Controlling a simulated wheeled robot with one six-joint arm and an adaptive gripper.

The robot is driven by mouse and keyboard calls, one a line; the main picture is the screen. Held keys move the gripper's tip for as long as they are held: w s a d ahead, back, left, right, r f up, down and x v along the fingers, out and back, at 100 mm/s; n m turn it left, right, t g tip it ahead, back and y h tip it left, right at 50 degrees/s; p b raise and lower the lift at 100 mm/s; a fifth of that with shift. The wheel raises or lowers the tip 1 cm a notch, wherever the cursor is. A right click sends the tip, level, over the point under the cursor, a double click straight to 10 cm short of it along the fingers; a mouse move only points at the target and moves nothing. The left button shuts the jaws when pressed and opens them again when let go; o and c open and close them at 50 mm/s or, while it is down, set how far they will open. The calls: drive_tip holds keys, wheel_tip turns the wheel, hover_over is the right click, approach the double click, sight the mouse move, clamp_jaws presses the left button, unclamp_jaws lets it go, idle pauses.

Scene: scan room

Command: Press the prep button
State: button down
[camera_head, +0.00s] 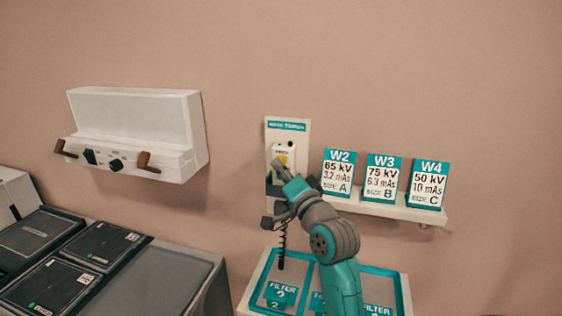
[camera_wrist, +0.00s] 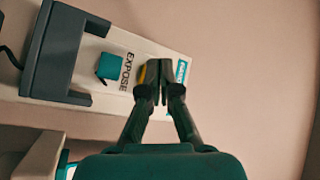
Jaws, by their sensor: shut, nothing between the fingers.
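The hand switch panel (camera_head: 302,132) is a tall white plate on the wall in the head view. A yellow button (camera_head: 283,159) shows on its white switch, with small lettering above that I cannot read. In the wrist view the yellow button (camera_wrist: 140,76) is partly hidden behind my fingertips. A teal button (camera_wrist: 110,66) sits apart from it, beside the word EXPOSE. My gripper (camera_head: 277,163) is shut and empty, its fingertips together at the yellow button; the tips also show in the wrist view (camera_wrist: 153,70). I cannot tell whether they touch it.
A dark bracket (camera_wrist: 50,55) stands out from the panel beside the teal button. A shelf (camera_head: 395,210) with cards W2, W3 and W4 is at the right. A white wall unit with brown handles (camera_head: 130,130) is at the left. A filter tray (camera_head: 252,285) lies below my arm.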

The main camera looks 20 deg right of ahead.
drive_tip(key=shift+w+d, duration=0.25)
drive_tip(key=shift+w, duration=0.1)
idle(0.6)
drive_tip(key=shift+s, duration=0.1)
drive_tip(key=shift+s+a, duration=0.55)
drive_tip(key=shift+s, duration=0.1)
drive_tip(key=shift+s+a, duration=0.75)
drive_tip(key=shift+s, duration=0.3)
drive_tip(key=shift+s+a, duration=0.7)
drive_tip(key=shift+s, duration=0.3)
